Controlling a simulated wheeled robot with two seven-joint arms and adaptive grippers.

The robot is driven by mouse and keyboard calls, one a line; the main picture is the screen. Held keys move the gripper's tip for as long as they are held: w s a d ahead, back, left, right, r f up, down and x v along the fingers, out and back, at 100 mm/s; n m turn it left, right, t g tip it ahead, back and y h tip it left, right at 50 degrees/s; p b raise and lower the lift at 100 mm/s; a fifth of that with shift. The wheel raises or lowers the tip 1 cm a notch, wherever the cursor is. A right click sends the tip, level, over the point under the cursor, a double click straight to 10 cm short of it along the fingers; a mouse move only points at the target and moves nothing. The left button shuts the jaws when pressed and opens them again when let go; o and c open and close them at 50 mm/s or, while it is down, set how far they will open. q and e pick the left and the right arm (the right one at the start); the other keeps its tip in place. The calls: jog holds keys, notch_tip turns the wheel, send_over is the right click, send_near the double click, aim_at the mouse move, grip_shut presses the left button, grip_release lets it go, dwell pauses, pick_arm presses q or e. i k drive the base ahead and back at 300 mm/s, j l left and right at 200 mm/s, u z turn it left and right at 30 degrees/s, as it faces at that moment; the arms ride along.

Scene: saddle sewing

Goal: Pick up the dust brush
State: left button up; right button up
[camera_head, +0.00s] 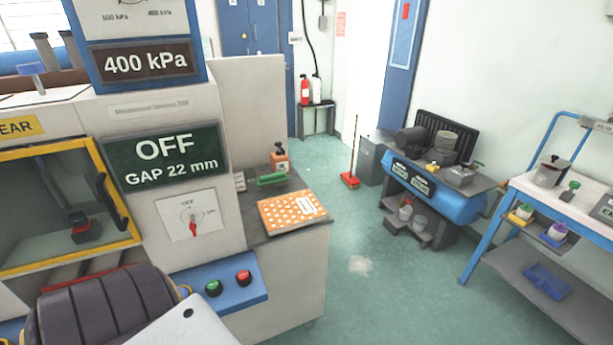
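I cannot tell for certain which item is the dust brush. A low item with a green handle (272,179) lies on the grey counter (254,226), behind an orange dotted cloth or pad (292,211). A small upright item with a green top (571,189) stands on the white table at the right. A long-handled broom with a red head (350,180) stands on the floor further back. Neither of my grippers shows in the head view.
An orange bottle (279,158) stands on the counter's back edge. The machine (163,160) with the OFF sign fills the left. A blue compressor (430,190) and a white-topped table (560,195) stand at the right.

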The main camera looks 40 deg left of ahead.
aim_at(275, 179)
jog(key=i+z, duration=0.1)
jog(key=i, duration=0.75)
jog(key=i+u, duration=0.15)
jog(key=i, duration=0.3)
jog(key=i+l+u, duration=0.2)
jog(key=i, duration=0.25)
jog(key=i+u, duration=0.4)
jog(key=i+l+u, duration=0.1)
jog(key=u, duration=0.35)
jog(key=i+l+u, duration=0.1)
jog(key=i+u, duration=0.15)
jog(key=u, duration=0.2)
jog(key=i+l+u, duration=0.2)
jog(key=u, duration=0.25)
jog(key=i+l+u, duration=0.2)
jog(key=u, duration=0.25)
jog(key=i+l+u, duration=0.2)
jog(key=u, duration=0.25)
jog(key=i+l+u, duration=0.15)
jog(key=l+u, duration=0.15)
jog(key=l, duration=0.2)
jog(key=i, duration=0.05)
